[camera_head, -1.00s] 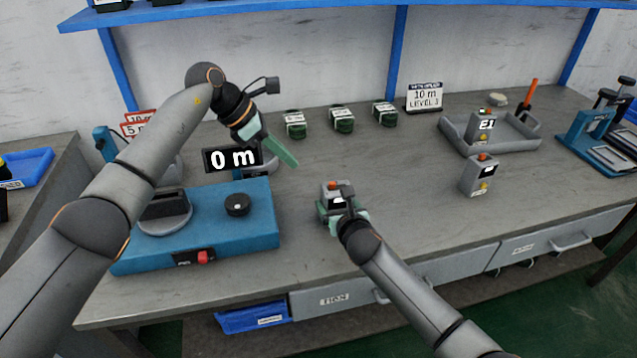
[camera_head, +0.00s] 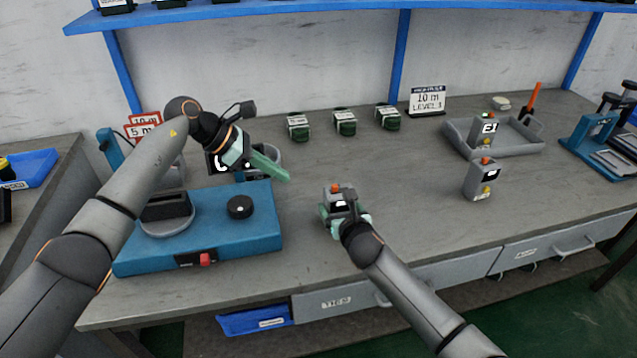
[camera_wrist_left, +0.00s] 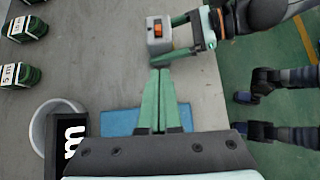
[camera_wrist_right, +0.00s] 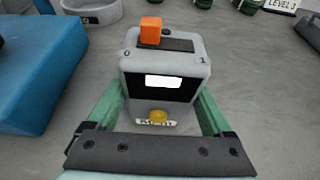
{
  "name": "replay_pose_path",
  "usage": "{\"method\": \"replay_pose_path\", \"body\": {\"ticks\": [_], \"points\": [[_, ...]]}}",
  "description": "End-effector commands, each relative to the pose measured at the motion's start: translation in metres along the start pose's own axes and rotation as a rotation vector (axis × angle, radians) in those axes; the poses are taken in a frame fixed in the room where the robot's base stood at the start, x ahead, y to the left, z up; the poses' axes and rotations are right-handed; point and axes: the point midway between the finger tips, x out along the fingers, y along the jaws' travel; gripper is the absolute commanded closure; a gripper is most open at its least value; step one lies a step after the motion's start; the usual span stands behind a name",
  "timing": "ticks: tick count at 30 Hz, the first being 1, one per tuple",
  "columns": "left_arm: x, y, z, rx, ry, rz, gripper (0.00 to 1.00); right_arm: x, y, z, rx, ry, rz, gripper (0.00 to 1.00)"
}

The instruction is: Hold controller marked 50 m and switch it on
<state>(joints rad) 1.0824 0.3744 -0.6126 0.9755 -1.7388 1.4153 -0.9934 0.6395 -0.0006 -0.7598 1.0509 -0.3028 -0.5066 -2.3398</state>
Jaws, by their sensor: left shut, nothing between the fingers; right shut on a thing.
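A grey controller (camera_wrist_right: 165,60) is held between the fingers of my right gripper (camera_head: 341,212), low over the bench or on it; I cannot tell which. It has an orange switch (camera_wrist_right: 151,30) at the side marked 0, a dark panel with a white screen and a yellow button. Its lower label is too blurred to read. My left gripper (camera_head: 286,179) is shut and empty, to the left of the controller and apart from it. The left wrist view shows the controller (camera_wrist_left: 158,46) with its orange switch just ahead of the shut fingertips (camera_wrist_left: 160,72).
A second grey controller (camera_head: 480,180) stands to the right, and another (camera_head: 487,131) is in a grey tray (camera_head: 530,148). A blue machine (camera_head: 258,228) with a black knob is at left. Several green-black blocks (camera_head: 345,123) stand behind. The bench between is clear.

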Motion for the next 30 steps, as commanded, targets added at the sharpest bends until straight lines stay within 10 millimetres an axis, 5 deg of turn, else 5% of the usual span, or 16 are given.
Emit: {"method": "replay_pose_path", "body": {"ticks": [9,12,30], "points": [[0.07,-0.002,0.001,-0.001,-0.001,-0.004,1.0,0.0,0.0,0.0,0.0,0.001,-0.001,0.78],[0.081,-0.001,0.015,0.002,-0.003,-0.002,1.0,0.0,0.0,0.0,0.0,0.001,-0.001,0.78],[0.095,0.0,0.028,0.001,0.001,0.0,1.0,0.0,0.0,-0.001,0.0,0.001,0.0,0.78]]}}
